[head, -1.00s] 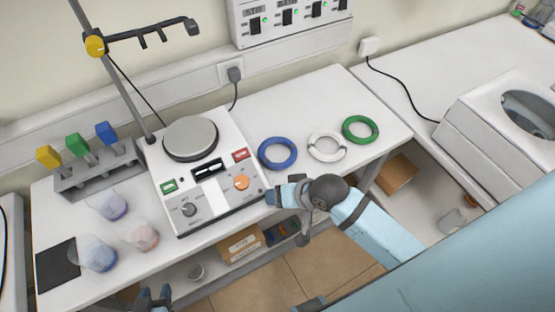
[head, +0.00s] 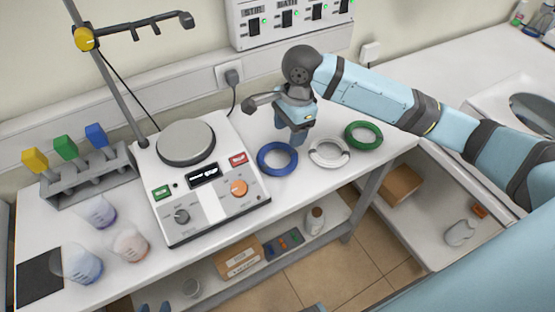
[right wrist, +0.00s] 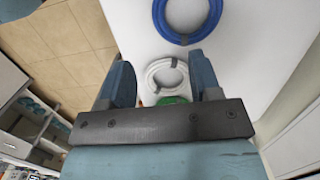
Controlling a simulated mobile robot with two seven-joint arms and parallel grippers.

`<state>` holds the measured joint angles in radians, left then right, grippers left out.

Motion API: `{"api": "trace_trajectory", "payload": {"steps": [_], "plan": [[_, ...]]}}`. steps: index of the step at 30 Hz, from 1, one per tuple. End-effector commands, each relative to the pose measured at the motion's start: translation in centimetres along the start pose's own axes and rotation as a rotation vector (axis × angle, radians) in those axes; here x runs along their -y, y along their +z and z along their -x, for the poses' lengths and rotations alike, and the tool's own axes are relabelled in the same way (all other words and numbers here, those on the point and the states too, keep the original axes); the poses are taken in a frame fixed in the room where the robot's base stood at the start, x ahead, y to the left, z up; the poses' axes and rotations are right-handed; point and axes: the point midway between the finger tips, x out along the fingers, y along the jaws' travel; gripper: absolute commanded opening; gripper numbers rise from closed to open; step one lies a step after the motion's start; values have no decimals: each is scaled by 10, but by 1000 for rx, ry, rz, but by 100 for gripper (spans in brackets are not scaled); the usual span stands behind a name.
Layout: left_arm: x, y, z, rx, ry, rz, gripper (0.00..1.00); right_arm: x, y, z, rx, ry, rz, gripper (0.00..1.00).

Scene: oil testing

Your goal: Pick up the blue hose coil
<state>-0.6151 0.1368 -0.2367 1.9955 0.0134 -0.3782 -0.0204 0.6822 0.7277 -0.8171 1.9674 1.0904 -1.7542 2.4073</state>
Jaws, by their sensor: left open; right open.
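The blue hose coil (head: 277,174) lies flat on the white bench, right of the control-panel device. My right gripper (head: 293,136) is open and empty, pointing down above the bench. In the head view it appears just behind and slightly right of the blue coil. In the right wrist view the blue coil (right wrist: 163,30) lies ahead of the open fingers (right wrist: 163,75), near the top edge, partly cut off. Contact is not seen.
A white coil (head: 313,156) and a green coil (head: 363,147) lie right of the blue one.

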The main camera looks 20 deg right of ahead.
Motion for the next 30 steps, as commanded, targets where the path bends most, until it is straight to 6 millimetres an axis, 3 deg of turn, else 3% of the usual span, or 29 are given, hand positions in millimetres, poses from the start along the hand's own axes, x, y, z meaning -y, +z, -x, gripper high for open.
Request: {"api": "trace_trajectory", "payload": {"steps": [12,20,30], "plan": [[2,2,-2,-1,-2,-3,43,0,-2,-68,-5,7,-17,58],[2,5,-3,4,-2,-4,43,0,-4,-88,-5,4,-15,58],[2,4,-2,3,-3,-4,43,-1,-12,-132,-4,4,-14,58]]}}
